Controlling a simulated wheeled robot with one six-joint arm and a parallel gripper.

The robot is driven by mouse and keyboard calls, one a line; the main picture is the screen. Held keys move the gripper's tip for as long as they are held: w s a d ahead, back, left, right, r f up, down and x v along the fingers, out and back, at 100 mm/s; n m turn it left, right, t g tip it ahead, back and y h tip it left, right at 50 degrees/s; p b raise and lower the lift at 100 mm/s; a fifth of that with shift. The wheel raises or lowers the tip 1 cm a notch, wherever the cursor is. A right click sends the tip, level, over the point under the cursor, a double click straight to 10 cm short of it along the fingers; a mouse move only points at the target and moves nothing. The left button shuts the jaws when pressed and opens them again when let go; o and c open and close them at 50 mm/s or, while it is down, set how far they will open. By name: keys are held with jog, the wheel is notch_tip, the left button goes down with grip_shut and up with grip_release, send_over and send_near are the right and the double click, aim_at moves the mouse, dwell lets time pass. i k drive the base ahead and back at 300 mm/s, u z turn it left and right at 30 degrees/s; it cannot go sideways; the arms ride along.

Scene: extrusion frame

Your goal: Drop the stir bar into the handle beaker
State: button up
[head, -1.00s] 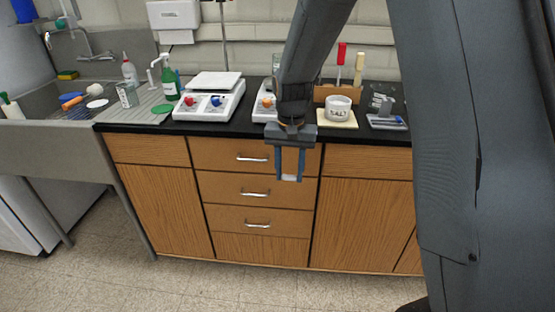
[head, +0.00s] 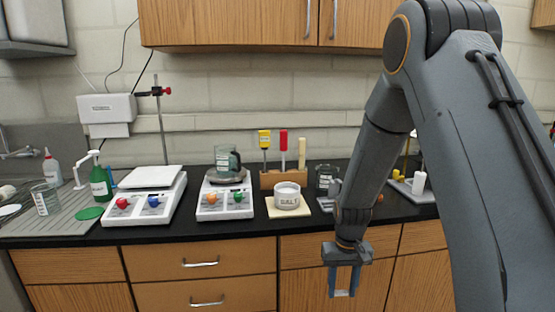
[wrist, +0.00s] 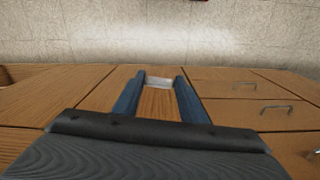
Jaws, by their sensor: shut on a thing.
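My gripper (head: 345,281) hangs low in front of the cabinet doors, below the front edge of the counter, fingers down. It is shut on the stir bar (head: 342,293), a small white piece between the fingertips; it also shows in the wrist view (wrist: 158,83). A glass beaker (head: 224,157) with a dark teal handle-like part stands on the right-hand stirrer, up and left of my gripper. It looks like the handle beaker. Its inside cannot be seen from here.
Another stirrer (head: 147,190) with a white top stands left. A white salt dish (head: 287,196), a wooden rack (head: 283,179) with upright tools and a glass vessel (head: 326,176) stand right of the beaker. Upper cabinets (head: 260,22) hang above. A glass (head: 45,199) stands by the sink.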

aim_at(227, 170)
jog(key=z, duration=1.5)
jog(key=k, duration=1)
jog(key=u, duration=1.8)
jog(key=i, duration=0.35)
jog(key=z, duration=0.1)
